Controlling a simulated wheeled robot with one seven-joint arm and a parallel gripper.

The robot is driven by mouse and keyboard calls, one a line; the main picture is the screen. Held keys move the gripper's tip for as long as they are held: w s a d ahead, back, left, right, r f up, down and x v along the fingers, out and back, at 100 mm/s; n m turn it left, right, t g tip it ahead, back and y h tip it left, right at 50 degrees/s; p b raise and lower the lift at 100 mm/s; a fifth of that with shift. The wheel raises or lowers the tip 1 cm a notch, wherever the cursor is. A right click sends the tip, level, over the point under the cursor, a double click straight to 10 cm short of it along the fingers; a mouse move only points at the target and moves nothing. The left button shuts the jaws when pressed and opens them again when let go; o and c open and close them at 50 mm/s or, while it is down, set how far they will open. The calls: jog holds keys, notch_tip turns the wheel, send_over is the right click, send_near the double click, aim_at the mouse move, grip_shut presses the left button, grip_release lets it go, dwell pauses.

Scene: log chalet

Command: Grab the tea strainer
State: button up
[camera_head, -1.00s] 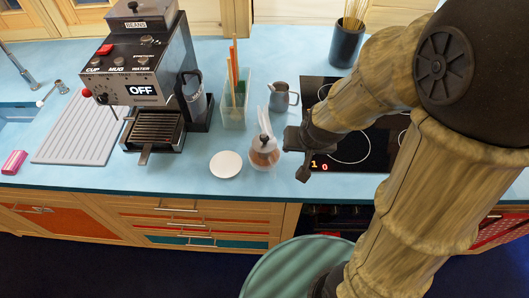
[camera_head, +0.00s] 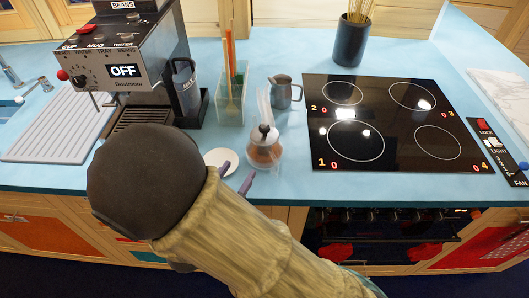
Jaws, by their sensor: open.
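I cannot pick out the tea strainer for certain. A small item with a pale stem and a round greyish end (camera_head: 45,84) lies by the sink at the far left, too small to identify. My gripper (camera_head: 237,176) is mostly hidden behind my arm. Its two purple fingertips show, apart and empty, at the front of the counter. They are by a round white dish (camera_head: 214,157), partly covered, and a glass jar (camera_head: 266,152) with a black-knobbed lid and a reddish-brown filling. Whether they touch the dish is unclear.
A coffee machine (camera_head: 122,68) stands at left, partly behind my arm, beside a ribbed drainboard (camera_head: 58,130). A clear holder (camera_head: 229,105) with orange sticks and a metal jug (camera_head: 285,92) stand behind the jar. A black hob (camera_head: 390,125) lies at right.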

aim_at(263, 132)
jog(key=shift+s+a+t, duration=0.1)
jog(key=shift+s+t, duration=0.2)
jog(key=shift+s, duration=0.2)
jog(key=shift+h, duration=0.3)
jog(key=p+x, duration=0.2)
jog(key=x, duration=0.9)
jog(key=shift+w, duration=0.25)
jog(key=shift+w+d, duration=0.25)
jog(key=shift+w, duration=0.15)
jog(key=shift+p+x, duration=0.7)
jog(key=shift+x, duration=1.9)
jog(key=shift+a+f, duration=0.15)
jog(key=shift+a, duration=0.05)
